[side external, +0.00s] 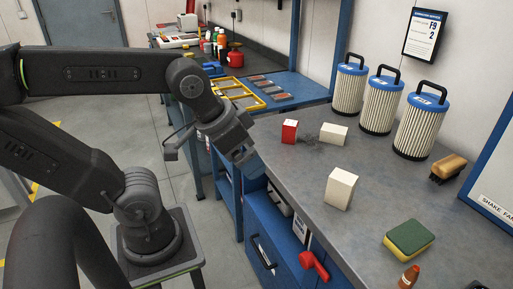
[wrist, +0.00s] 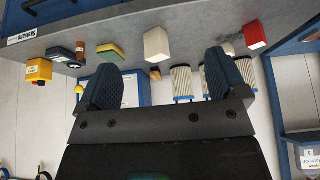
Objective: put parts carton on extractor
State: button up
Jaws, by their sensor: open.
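Three small cartons stand on the grey bench: a cream one (side external: 340,188) near the middle, a red one with a pale side (side external: 289,131) farther back, and another cream one (side external: 333,134) right of the red. No readable label shows which is the parts carton. Nothing is clearly identifiable as the extractor. My gripper (side external: 250,162) is open and empty at the bench's left edge, apart from the cartons; its blue fingers (wrist: 163,80) are spread.
Three white pleated filters (side external: 383,104) with blue tops line the wall. A brush (side external: 448,168), a sponge (side external: 408,238) and a brown bottle (side external: 409,277) lie to the right. Yellow-framed trays (side external: 236,94) are at the back. The bench between cartons and sponge is clear.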

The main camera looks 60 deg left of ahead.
dwell(0.4)
jog(key=w+a+r+n+g+h, duration=0.1)
jog(key=w+r+n, duration=0.1)
jog(key=w+n, duration=0.3)
jog(key=w+a+r+n, duration=0.2)
jog(key=w, duration=0.4)
jog(key=n+t+h, duration=0.1)
jog(key=n+h, duration=0.5)
jog(key=n, duration=1.3)
send_over(334, 128)
jog(key=s+a, duration=0.6)
jog(key=a, duration=0.1)
notch_tip(334, 128, down, 10)
jog(key=x, duration=1.4)
jog(key=shift+a+f, duration=0.1)
jog(key=shift+a, duration=0.1)
jog(key=c, duration=1.1)
